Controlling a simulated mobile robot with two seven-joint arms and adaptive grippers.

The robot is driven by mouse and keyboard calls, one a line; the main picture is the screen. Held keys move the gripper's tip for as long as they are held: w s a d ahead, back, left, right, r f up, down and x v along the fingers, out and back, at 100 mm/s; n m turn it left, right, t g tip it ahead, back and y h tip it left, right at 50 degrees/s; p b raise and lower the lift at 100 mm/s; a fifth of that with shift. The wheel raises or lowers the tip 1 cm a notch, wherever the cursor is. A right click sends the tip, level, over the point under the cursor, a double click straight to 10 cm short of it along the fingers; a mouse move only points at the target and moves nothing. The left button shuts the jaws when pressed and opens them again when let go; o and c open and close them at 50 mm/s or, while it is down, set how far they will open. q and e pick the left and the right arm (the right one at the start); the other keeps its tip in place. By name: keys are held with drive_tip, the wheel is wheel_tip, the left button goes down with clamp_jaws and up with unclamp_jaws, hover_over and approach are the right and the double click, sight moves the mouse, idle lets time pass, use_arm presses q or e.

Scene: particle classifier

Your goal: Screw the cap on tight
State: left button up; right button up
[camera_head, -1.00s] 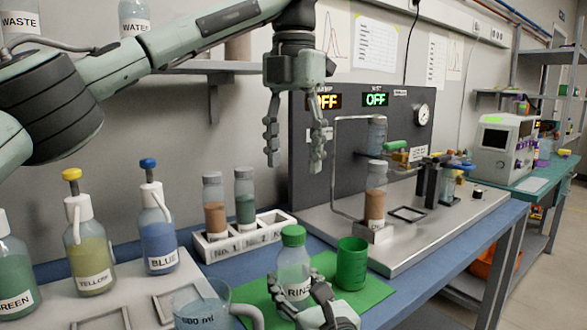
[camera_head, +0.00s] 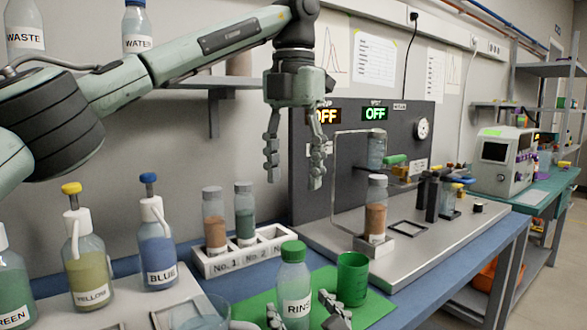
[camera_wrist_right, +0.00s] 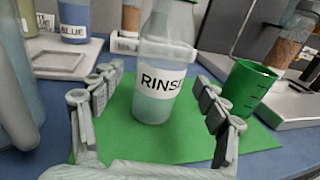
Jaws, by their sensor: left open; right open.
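The RINSE bottle (camera_head: 295,296) stands upright on a green mat (camera_head: 375,308), with a green cap (camera_head: 293,251) on its top. Whether the cap is tight cannot be told. My right gripper (camera_head: 306,318) is open, low on the near side of the bottle. In the right wrist view, the bottle (camera_wrist_right: 155,95) stands between and beyond the spread fingers, with a gap on each side, and its cap is cut off by the top edge. My left gripper (camera_head: 294,180) is open and empty, pointing down above the cap with clear space between.
A green cup (camera_head: 352,276) stands just right of the bottle. A white rack (camera_head: 262,246) holding two vials is behind left. YELLOW (camera_head: 90,275) and BLUE (camera_head: 157,250) bottles stand at left. A device with a metal base (camera_head: 455,222) fills the back right.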

drive_tip(key=v, duration=0.8)
drive_tip(key=shift+s+d, duration=0.15)
drive_tip(key=shift+s, duration=0.15)
